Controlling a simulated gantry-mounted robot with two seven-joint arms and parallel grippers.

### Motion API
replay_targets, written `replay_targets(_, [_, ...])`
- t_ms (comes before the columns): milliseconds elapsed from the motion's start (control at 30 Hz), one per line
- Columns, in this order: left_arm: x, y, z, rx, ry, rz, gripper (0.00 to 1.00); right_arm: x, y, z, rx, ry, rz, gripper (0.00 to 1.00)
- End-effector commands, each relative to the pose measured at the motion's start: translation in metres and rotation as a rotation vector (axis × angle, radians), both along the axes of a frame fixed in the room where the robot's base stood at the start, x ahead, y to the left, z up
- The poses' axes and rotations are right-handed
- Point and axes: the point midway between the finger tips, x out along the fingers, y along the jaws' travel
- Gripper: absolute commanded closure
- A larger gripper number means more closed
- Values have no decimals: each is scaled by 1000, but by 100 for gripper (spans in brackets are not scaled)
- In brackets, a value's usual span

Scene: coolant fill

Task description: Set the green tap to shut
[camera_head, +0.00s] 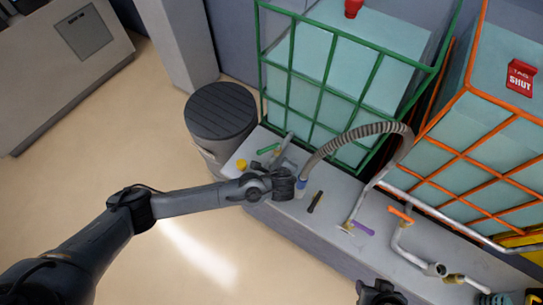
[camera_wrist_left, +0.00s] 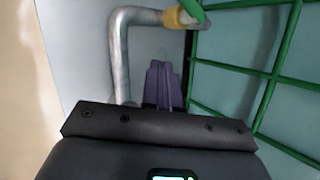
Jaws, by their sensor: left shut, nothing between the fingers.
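The green tap handle (camera_head: 268,149) lies by the foot of the green cage, on a grey pipe. In the left wrist view the green tap handle (camera_wrist_left: 195,10) is at the top edge, partly cut off, beside a yellow collar (camera_wrist_left: 178,18) on the grey pipe (camera_wrist_left: 119,50). My left gripper (camera_head: 284,185) is just below and right of the tap in the head view. Its fingers (camera_wrist_left: 163,85) are shut and empty, apart from the handle in the wrist picture. At the bottom edge a dark part of my right arm (camera_head: 380,292) shows; its fingers cannot be made out.
A green-caged tank (camera_head: 312,75) stands behind the ledge (camera_head: 290,222). A ribbed hose (camera_head: 350,133) arches beside my left gripper. A purple handle (camera_head: 362,228) and an orange handle (camera_head: 400,214) are to the right. A red "SHUT" tag (camera_head: 520,77) is on the orange-caged tank (camera_head: 480,140).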

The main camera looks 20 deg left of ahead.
Motion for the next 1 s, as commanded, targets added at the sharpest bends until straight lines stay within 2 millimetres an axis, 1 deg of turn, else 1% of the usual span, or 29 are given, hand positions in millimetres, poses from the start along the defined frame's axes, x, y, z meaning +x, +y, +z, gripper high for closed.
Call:
replay_targets(33, [-1, -2, 9, 100, 23, -35, 100, 0, 0, 0, 0, -1, -1, 57])
replay_targets(200, [-12, 4, 31, 419, 134, -132, 100, 0, 0, -7, 2, -2, -1, 57])
replay_targets(300, [-19, 6, 43, 549, 194, -169, 100, 0, 0, -9, 1, -2, 0, 57])
replay_targets(400, [-23, 9, 51, 628, 237, -188, 100, 0, 0, -10, 0, -2, 0, 57])
replay_targets(467, [-24, 11, 53, 656, 254, -195, 100, 0, 0, -11, 0, -2, 0, 57])
replay_targets(567, [-22, 15, 49, 677, 267, -199, 100, 0, 0, -13, 0, -2, 1, 57])
replay_targets(667, [-17, 22, 42, 679, 269, -201, 100, 0, -1, -17, -2, -2, 2, 57])
replay_targets(1000, [9, 52, 7, 676, 268, -199, 100, 0, -1, -32, -7, -2, 5, 57])
